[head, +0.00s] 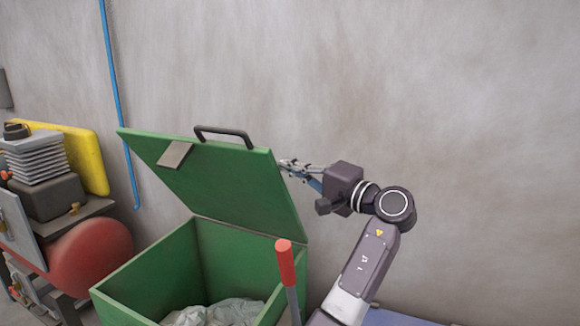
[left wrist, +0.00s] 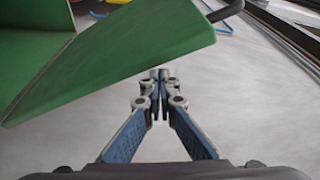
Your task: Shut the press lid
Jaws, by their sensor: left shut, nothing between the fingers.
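The green press lid (head: 210,175) stands raised and tilted on the open green press (head: 135,285) in the head view, with a dark handle (head: 225,132) on its top edge. My left gripper (head: 284,164) is shut and empty, beside the lid's right edge near its upper corner. In the left wrist view the shut fingertips (left wrist: 159,76) are just past the slanted lid panel (left wrist: 125,65), and part of the handle (left wrist: 226,10) shows beyond it. I cannot tell whether the fingertips touch the lid. My right gripper is not in view.
Crumpled pale sheeting (head: 215,313) lies inside the press. A lever with a red grip (head: 285,262) rises in front of the press. A red tank (head: 90,258) and a yellow panel (head: 85,155) stand at left.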

